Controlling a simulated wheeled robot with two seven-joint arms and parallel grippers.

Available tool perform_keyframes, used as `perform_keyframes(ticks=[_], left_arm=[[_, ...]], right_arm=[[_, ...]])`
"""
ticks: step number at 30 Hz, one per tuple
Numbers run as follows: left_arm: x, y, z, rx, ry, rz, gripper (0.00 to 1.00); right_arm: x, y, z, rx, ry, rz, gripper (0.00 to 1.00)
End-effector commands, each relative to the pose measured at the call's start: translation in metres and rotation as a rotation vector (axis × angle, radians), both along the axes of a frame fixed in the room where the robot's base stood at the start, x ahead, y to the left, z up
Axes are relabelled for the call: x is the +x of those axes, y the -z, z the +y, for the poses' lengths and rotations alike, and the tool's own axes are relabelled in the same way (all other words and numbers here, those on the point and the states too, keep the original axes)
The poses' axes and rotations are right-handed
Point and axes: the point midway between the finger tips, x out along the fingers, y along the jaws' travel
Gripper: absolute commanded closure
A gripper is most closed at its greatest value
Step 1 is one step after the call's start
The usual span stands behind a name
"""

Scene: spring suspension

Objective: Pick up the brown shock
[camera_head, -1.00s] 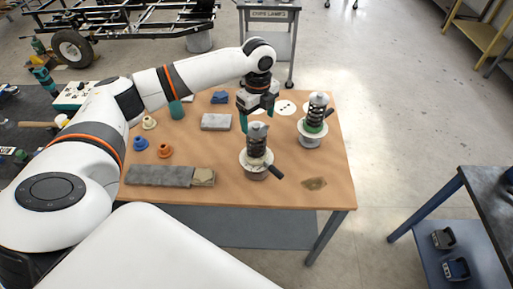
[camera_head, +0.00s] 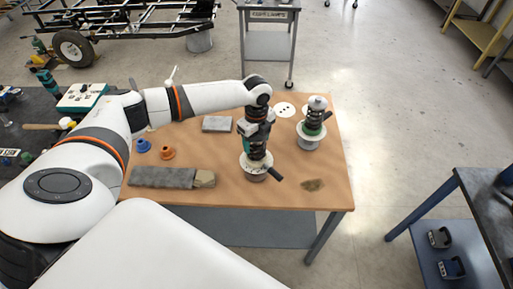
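The brown shock (camera_head: 257,152) stands upright in a white cup-shaped stand with a dark handle on the front middle of the wooden table. My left gripper (camera_head: 255,130) is over it from above, with its fingers at the shock's upper part. The top of the shock is hidden by the gripper. I cannot tell whether the fingers touch it or have closed. A second shock (camera_head: 315,117) with a green band stands upright in a similar stand to the right, apart from the gripper. My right gripper is not in view.
The wooden table (camera_head: 235,190) also holds a grey block (camera_head: 217,124), a long grey bar (camera_head: 160,177), a blue part (camera_head: 142,145), an orange part (camera_head: 167,153) and a white disc with dark holes (camera_head: 285,109). The table's front right is mostly clear.

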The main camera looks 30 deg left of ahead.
Motion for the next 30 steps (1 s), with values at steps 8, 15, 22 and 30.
perform_keyframes(ticks=[8,15,22,30], left_arm=[[0.0,0.0,0.0,0.0,0.0,0.0,0.81],[0.002,-0.003,0.0,-0.001,-0.001,-0.005,1.0],[0.002,-0.005,0.0,-0.001,-0.001,-0.005,1.0],[0.003,-0.039,0.0,-0.002,-0.001,-0.01,1.0]], right_arm=[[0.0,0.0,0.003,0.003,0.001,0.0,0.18],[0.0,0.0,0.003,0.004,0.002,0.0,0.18],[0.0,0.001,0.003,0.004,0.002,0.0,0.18],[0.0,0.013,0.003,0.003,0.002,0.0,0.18]])
